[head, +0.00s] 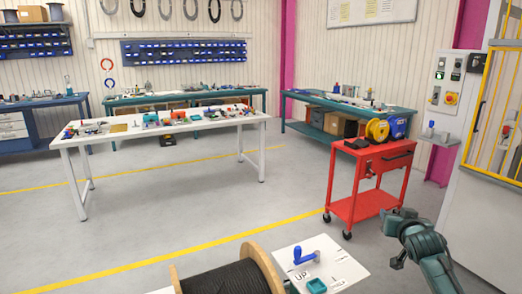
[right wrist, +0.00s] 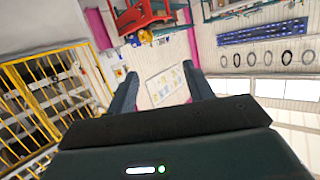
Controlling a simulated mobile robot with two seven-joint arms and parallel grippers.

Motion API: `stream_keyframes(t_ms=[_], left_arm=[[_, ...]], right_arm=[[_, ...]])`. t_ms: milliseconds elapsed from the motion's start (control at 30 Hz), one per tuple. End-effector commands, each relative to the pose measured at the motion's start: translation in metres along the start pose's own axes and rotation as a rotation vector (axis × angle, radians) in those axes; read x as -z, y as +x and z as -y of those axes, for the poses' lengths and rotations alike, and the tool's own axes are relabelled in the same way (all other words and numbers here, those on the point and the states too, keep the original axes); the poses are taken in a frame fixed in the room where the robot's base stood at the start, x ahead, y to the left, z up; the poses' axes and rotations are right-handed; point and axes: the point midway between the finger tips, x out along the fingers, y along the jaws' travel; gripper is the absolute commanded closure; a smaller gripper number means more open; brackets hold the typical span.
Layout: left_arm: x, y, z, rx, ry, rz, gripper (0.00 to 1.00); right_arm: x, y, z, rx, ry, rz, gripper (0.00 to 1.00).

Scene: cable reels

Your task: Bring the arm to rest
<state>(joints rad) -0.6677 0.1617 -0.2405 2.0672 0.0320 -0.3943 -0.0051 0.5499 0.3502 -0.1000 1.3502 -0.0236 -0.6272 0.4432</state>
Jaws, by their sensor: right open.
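My right arm (head: 436,262) comes in at the lower right of the head view, dark teal and bent. Its gripper shows in the right wrist view (right wrist: 160,74), with two dark fingers spread wide and nothing between them. The wrist view is upside down, with the red cart at the top and the wall behind. The gripper is in free air, apart from the cart and the panel. My left arm and gripper are not in the head view.
A black cable reel (head: 228,280) and a white panel with a blue handle (head: 304,257) stand at the bottom. A red cart (head: 372,170) stands ahead of my right arm. A yellow-barred cage (head: 495,110) is at right. The floor between the cart and white table (head: 160,134) is clear.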

Motion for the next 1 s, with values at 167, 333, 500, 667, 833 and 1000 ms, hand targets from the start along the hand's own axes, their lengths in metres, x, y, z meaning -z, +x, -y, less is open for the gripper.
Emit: stream_keyframes(t_ms=[167, 333, 500, 667, 833, 1000], left_arm=[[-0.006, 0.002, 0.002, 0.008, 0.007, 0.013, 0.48], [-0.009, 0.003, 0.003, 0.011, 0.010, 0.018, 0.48], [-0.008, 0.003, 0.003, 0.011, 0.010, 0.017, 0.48], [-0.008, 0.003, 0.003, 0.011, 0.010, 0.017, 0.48], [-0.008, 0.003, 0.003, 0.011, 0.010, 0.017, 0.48], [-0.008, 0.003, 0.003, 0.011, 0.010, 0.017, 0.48]], right_arm=[[0.027, -0.003, 0.016, 0.061, -0.281, -0.152, 0.48], [-0.002, -0.015, 0.034, 0.106, -0.420, -0.187, 0.48], [-0.076, -0.044, 0.055, 0.174, -0.426, -0.112, 0.48], [-0.159, -0.093, 0.077, 0.255, -0.416, -0.017, 0.48], [-0.251, -0.178, 0.101, 0.352, -0.373, 0.112, 0.48], [-0.310, -0.270, 0.116, 0.422, -0.306, 0.235, 0.48]])
